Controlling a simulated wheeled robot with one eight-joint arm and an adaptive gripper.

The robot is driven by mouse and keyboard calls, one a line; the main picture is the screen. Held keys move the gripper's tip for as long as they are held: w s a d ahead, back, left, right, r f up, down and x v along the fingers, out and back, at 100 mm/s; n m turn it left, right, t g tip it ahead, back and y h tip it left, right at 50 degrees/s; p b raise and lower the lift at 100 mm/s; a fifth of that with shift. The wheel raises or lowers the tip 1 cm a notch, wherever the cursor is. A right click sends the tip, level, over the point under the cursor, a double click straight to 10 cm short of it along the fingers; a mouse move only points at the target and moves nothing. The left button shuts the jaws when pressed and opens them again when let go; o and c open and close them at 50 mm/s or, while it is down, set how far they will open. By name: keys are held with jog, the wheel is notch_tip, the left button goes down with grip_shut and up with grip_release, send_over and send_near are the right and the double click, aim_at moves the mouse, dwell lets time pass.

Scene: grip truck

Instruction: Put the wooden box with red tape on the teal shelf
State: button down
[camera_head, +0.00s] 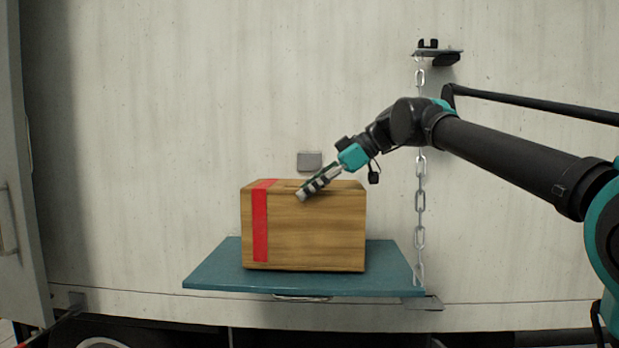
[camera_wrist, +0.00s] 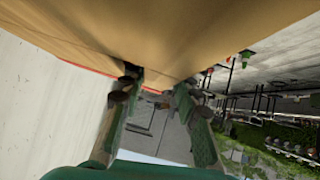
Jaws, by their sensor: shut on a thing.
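The wooden box (camera_head: 315,230) has a vertical strip of red tape (camera_head: 260,225) near its left end. It is upright over the middle of the teal shelf (camera_head: 215,275) and appears to rest on it, though a small gap cannot be ruled out. My gripper (camera_head: 302,194) reaches in from the right and is shut on the box at its top front edge. In the wrist view the box (camera_wrist: 200,35) fills the top of the picture, right at the fingertips of my gripper (camera_wrist: 155,85). The exact grip contact is partly hidden.
A metal chain (camera_head: 420,205) hangs from a bracket (camera_head: 438,54) down to the shelf's right end. A pale wall (camera_head: 150,130) stands behind the shelf. A grey door edge (camera_head: 15,190) is at the far left. Bare shelf shows on both sides of the box.

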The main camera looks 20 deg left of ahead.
jog(key=shift+f, duration=0.4)
jog(key=c, duration=1.1)
grip_release()
jog(key=shift+f, duration=0.1)
jog(key=v, duration=1.2)
jog(key=shift+d, duration=0.1)
